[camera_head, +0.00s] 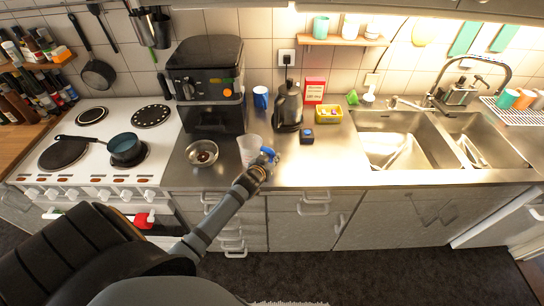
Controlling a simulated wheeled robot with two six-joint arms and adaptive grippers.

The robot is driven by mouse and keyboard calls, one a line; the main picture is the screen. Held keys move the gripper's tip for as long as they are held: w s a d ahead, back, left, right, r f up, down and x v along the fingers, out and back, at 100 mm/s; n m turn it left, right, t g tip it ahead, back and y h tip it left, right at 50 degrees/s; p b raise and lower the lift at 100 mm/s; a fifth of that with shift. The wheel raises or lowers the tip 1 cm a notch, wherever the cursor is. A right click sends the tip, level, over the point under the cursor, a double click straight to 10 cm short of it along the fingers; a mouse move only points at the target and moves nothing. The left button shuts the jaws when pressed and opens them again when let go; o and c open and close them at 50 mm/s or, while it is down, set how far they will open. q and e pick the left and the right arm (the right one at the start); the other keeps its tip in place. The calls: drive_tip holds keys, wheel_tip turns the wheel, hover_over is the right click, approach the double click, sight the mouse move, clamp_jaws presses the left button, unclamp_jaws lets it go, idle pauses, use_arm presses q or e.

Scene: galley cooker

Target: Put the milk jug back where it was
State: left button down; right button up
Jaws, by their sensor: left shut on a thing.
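A pale, translucent jug (249,147), which looks like the milk jug, is upright near the front of the steel counter, between a metal bowl and the kettle. My left gripper (268,154) reaches it from the front, at its right side, and is shut on it. Blue parts show at the fingertips, and the exact grip is too small to make out. I cannot tell whether the jug touches the counter. My right gripper is not in view.
The metal bowl (201,154) stands left of the jug, the black appliance (207,82) behind. A blue mug (261,97), the kettle (288,108) and a small dark box (307,136) stand nearby. Counter (338,166) is clear toward the sink (398,133). A pan (125,148) sits on the cooker.

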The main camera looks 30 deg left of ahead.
use_arm(q)
drive_tip(key=shift+f, duration=0.2)
drive_tip(key=c, duration=1.3)
unclamp_jaws()
drive_tip(key=shift+o, duration=0.2)
drive_tip(key=shift+r, duration=0.2)
drive_tip(key=shift+s, duration=0.35)
drive_tip(key=b+v, duration=0.1)
drive_tip(key=v, duration=1)
drive_tip(key=shift+s, duration=0.15)
drive_tip(key=shift+d+r, duration=0.1)
drive_tip(key=shift+r, duration=0.05)
